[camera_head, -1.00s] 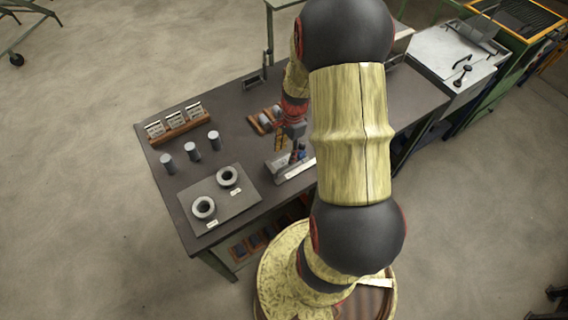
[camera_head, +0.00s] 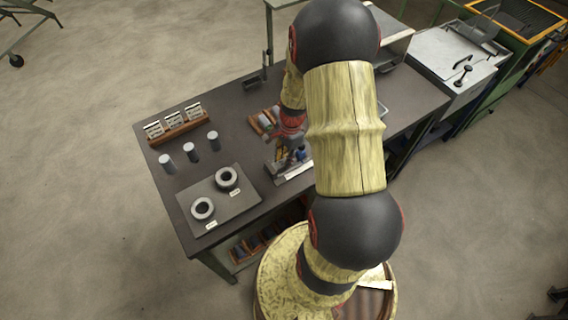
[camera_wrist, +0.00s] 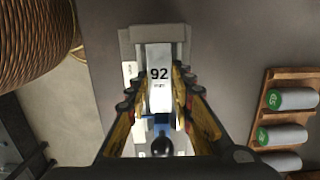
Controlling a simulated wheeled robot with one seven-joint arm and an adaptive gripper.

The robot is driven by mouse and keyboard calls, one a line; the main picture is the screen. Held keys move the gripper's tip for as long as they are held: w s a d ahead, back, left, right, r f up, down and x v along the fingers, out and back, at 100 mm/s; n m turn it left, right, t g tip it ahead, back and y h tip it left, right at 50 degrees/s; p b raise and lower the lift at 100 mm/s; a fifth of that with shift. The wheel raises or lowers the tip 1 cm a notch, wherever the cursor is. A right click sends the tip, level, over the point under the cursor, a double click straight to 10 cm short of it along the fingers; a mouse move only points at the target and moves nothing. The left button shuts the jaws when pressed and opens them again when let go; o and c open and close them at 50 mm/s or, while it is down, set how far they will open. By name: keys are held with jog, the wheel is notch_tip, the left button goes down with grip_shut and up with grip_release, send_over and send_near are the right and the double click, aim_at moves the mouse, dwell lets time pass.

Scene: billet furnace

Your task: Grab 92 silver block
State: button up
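The silver block marked 92 (camera_wrist: 159,60) sits in a grey holder (camera_wrist: 127,45) in the upper middle of the wrist view. My gripper (camera_wrist: 160,103) is open, with one finger on each side of the block's near end. Gaps seem to show between the fingers and the block, and I cannot tell whether either touches. In the head view my gripper (camera_head: 287,156) is low over the holder at the front edge of the dark table and hides most of the block.
A wooden rack (camera_wrist: 258,105) with grey cylinders stands to the right in the wrist view. In the head view a plate with two rings (camera_head: 240,205), several upright cylinders (camera_head: 189,151) and a rack of labelled blocks (camera_head: 180,130) stand to the left on the table (camera_head: 225,105).

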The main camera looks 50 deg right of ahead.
grip_shut()
dwell(0.7)
